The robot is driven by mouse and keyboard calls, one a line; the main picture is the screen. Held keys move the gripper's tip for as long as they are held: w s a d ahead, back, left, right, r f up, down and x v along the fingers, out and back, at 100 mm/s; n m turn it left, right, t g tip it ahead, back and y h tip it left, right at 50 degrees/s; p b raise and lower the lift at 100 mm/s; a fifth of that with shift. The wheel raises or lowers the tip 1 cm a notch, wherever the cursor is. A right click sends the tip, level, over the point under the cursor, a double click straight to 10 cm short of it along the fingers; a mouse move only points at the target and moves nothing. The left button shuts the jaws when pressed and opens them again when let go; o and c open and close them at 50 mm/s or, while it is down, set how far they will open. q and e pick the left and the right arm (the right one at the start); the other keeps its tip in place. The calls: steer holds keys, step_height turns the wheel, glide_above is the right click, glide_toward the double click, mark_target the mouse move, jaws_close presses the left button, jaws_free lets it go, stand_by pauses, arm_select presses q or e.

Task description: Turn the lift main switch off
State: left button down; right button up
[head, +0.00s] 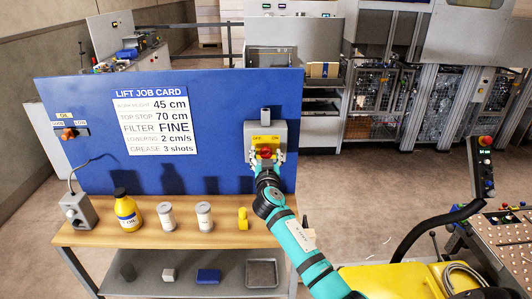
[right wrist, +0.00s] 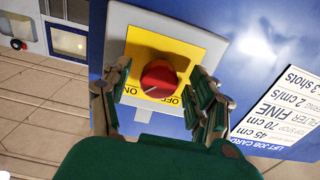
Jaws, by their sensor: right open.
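The lift main switch is a grey box (head: 279,133) on the blue panel, with a yellow plate marked OFF and ON and a red rotary knob (head: 265,152). The knob (right wrist: 158,78) also shows in the right wrist view, with a pale mark on its lower part. I cannot tell for sure which label it points to. My right gripper (head: 266,160) is open in front of the switch. In the right wrist view its fingers (right wrist: 160,88) stand on both sides of the knob, with visible gaps. My left gripper is not in view.
The blue panel (head: 225,100) carries a lift job card (head: 150,120) and a small oil switch (head: 68,133) at left. On the wooden bench (head: 190,236) stand a grey box, a yellow bottle (head: 127,210), two white canisters and a yellow item. A control console (head: 505,225) stands at right.

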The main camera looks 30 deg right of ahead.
steer(key=shift+w+d, duration=0.25)
steer(key=shift+w, duration=0.1)
steer(key=c, duration=1.2)
